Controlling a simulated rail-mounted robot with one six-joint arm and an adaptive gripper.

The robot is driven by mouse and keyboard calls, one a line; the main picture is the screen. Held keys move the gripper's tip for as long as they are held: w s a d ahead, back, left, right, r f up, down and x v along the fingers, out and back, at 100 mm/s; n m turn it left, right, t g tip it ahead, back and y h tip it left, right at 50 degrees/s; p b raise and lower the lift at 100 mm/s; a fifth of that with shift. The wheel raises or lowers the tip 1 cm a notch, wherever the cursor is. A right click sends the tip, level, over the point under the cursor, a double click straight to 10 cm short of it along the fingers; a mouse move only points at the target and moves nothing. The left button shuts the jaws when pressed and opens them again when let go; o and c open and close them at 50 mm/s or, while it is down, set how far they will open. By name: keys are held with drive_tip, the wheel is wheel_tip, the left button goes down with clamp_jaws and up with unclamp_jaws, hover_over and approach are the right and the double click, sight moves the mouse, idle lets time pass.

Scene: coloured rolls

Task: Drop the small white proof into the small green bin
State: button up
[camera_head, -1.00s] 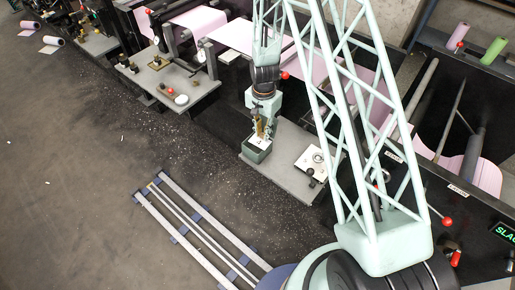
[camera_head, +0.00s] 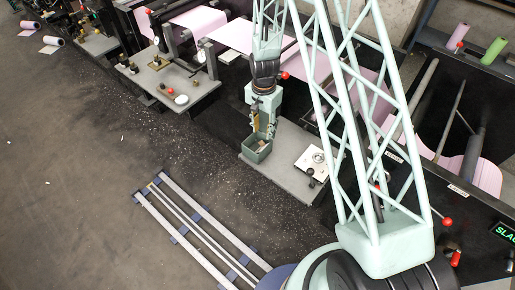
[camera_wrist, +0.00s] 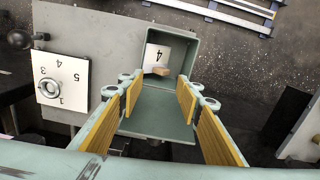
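The small white proof (camera_wrist: 157,55), marked with a "4", lies inside the small green bin (camera_wrist: 150,122) in the wrist view, against its far end. A small tan block (camera_wrist: 161,71) sits at the proof's lower edge; whether they are joined I cannot tell. My gripper (camera_wrist: 157,90) is open, its yellow-padded fingers spread apart above the bin with nothing between them. In the head view my gripper (camera_head: 263,128) points down over the bin (camera_head: 256,156), its fingers at or just above the rim. The proof there is mostly hidden by the fingers.
The bin stands on a grey table (camera_head: 287,171). Beside it lies a white numbered plate (camera_head: 316,160) with a round knob. Another grey table (camera_head: 172,83) with small items stands to the left. Striped rails (camera_head: 205,232) lie on the open floor in front.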

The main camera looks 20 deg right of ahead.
wheel_tip(320, 180, up, 10)
idle(0.7)
idle(1.0)
drive_tip(key=s+r+n+t+b, duration=0.1)
drive_tip(key=s+r+n+b, duration=0.1)
drive_tip(key=s+r, duration=0.5)
drive_tip(key=s+r+n+b, duration=0.1)
drive_tip(key=s+r+b, duration=0.15)
drive_tip(key=r, duration=0.85)
drive_tip(key=s+r+n+t+b, duration=0.1)
drive_tip(key=s+r+n, duration=0.1)
drive_tip(key=s+r, duration=0.5)
drive_tip(key=s+r+n+t+b, duration=0.1)
drive_tip(key=s+r+n+b, duration=0.1)
drive_tip(key=s, duration=1.1)
drive_tip(key=s+r+n+t+b, duration=0.1)
drive_tip(key=s+r+n+b, duration=0.2)
drive_tip(key=s+r, duration=0.4)
drive_tip(key=shift+s+a+r+b, duration=0.3)
drive_tip(key=shift+s+a+b, duration=0.2)
drive_tip(key=shift+s, duration=2.95)
